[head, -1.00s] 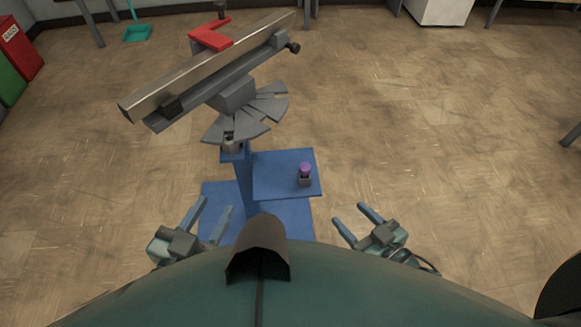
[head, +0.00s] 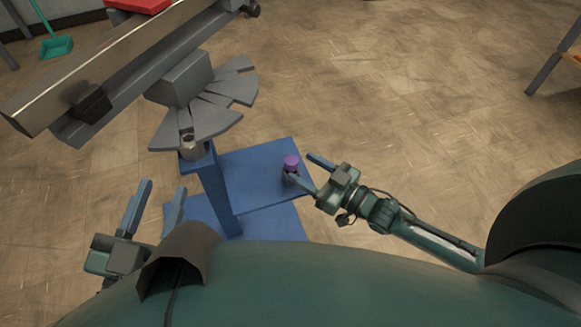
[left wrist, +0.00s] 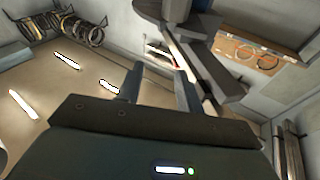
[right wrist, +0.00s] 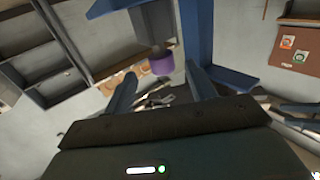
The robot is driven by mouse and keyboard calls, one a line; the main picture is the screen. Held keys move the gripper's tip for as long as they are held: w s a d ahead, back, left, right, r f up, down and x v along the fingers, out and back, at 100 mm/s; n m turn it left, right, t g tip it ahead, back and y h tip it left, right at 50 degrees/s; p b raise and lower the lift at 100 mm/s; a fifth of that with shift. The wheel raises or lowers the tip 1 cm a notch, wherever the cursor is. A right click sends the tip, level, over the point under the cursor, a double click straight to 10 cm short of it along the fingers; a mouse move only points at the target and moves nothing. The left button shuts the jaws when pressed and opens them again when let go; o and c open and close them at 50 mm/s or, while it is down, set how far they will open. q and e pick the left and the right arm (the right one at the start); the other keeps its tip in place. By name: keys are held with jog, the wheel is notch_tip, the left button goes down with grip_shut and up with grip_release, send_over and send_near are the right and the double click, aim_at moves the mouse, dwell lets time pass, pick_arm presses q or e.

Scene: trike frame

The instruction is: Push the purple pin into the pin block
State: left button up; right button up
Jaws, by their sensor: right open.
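The purple pin (head: 291,162) stands upright in the small grey pin block on the blue shelf (head: 258,172) of the stand. Its purple head shows above the block. In the right wrist view, which looks upside down, the pin (right wrist: 162,66) hangs below the grey block (right wrist: 152,27), between the lines of the fingers. My right gripper (head: 299,166) is open and empty, its fingertips close beside the pin. One finger hides part of the block in the head view. I cannot tell whether it touches. My left gripper (head: 162,187) is open and empty left of the stand.
A grey clamp with a long metal beam (head: 110,65) and fan-shaped plates (head: 205,118) tops the blue post (head: 217,195), left of and above the shelf. A teal dustpan (head: 56,47) lies far left.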

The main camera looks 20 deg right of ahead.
aim_at(285, 159)
jog(key=shift+w+a, duration=0.4)
jog(key=shift+w, duration=0.15)
jog(key=b+x, duration=0.2)
jog(key=x, duration=0.2)
jog(key=shift+w+a+f, duration=0.1)
jog(key=shift+a+f, duration=0.05)
jog(key=shift+a, duration=0.1)
jog(key=shift+w+a+b, duration=0.15)
jog(key=shift+w+b, duration=0.1)
jog(key=shift+b, duration=0.05)
jog(key=c, duration=1.2)
jog(key=shift+r+p, duration=0.9)
jog(key=shift+r, duration=0.6)
pick_arm(q)
jog(key=p, duration=0.3)
jog(key=shift+a+m+y, duration=0.3)
pick_arm(e)
notch_tip(285, 159, up, 7)
jog(key=shift+r, duration=0.1)
